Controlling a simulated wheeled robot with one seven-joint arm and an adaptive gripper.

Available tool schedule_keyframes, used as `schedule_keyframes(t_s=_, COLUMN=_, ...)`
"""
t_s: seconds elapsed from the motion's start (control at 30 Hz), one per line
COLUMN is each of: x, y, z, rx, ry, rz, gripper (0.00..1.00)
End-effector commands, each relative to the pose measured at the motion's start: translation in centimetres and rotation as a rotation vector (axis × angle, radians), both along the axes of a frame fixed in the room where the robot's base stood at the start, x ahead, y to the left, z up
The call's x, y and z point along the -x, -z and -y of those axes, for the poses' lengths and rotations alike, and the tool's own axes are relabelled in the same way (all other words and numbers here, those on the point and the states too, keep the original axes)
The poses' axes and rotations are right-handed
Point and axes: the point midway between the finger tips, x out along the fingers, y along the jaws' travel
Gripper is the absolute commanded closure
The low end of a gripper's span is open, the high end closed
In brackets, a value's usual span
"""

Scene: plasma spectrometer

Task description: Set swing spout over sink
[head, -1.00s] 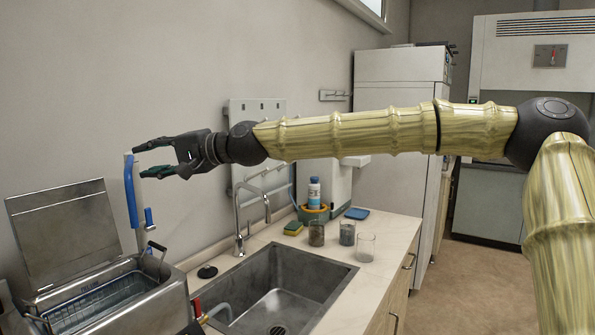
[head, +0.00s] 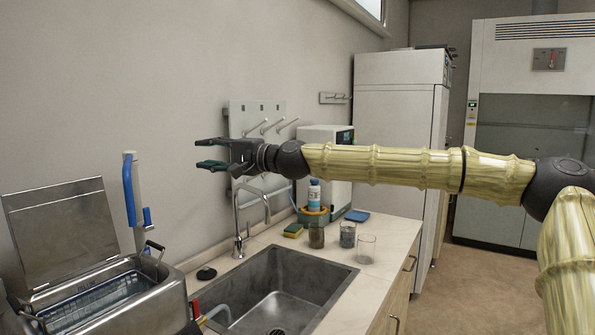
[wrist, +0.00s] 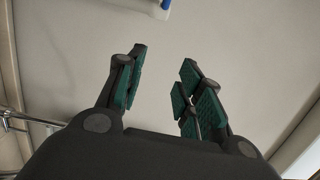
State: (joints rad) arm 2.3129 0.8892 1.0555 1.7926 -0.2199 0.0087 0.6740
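The swing spout (head: 252,190) is a thin metal gooseneck faucet at the back edge of the sink. Its arch rises from the counter, and its outlet end points to the right, near the sink's back right corner. The sink (head: 284,293) is a steel basin set in the light counter. My gripper (head: 208,154) is above and left of the spout's arch in the head view, pointing left, with its fingers apart and nothing between them. The wrist view shows the open green-padded fingers (wrist: 158,85) against the bare wall. The gripper looks clear of the spout.
A steel bath with a raised lid (head: 68,224) and a blue-handled upright (head: 131,190) stand left of the sink. Beakers (head: 366,249), a sponge (head: 293,230) and a bottle (head: 315,194) stand right of it. A peg rack (head: 237,120) hangs behind. Space above the basin is free.

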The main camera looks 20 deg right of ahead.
Motion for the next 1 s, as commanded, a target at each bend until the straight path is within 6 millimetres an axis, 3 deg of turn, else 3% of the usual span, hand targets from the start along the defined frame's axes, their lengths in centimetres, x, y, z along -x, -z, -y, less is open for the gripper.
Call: schedule_keyframes(t_s=1.0, x=-3.8, y=3.5, z=14.5, rx=-0.120, ry=0.197, rz=0.040, gripper=0.64)
